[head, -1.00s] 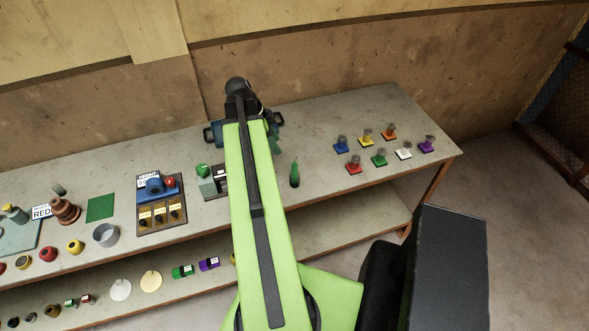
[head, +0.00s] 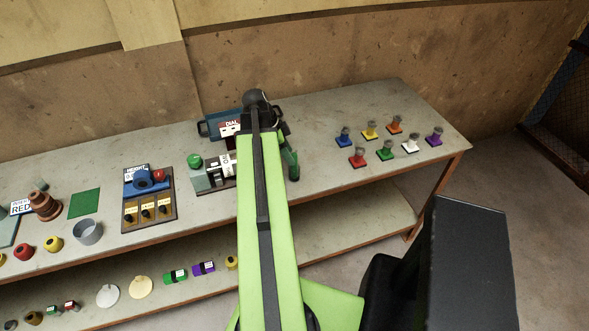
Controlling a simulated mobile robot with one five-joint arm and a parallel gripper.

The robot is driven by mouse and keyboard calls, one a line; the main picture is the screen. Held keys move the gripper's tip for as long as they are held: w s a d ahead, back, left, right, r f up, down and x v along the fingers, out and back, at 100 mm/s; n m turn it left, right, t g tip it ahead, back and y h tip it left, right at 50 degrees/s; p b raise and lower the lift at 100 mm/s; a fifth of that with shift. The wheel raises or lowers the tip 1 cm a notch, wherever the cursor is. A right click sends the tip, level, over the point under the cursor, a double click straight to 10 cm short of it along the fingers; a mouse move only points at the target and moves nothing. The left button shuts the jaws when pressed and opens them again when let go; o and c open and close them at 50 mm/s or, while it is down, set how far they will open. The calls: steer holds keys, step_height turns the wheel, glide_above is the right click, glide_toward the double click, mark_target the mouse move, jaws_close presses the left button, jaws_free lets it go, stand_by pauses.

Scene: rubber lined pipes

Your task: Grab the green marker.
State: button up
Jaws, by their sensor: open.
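The green marker (head: 293,167) stands roughly upright on the bench top, just right of my arm. Its left side is close to my arm's edge in the picture. My gripper (head: 284,139) is at the far end of my light green arm, above the bench and just above the marker in the picture. The gripper is open, but it is small and mostly hidden by my arm, so its fingertips are hard to make out. I cannot tell whether it touches the marker.
Bench space (head: 325,180) right of the marker is clear.

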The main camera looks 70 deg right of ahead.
steer(key=b+x, duration=0.4)
steer(key=x, duration=0.1)
steer(key=shift+s+f, duration=0.1)
steer(key=shift+r, duration=0.2)
jaws_close()
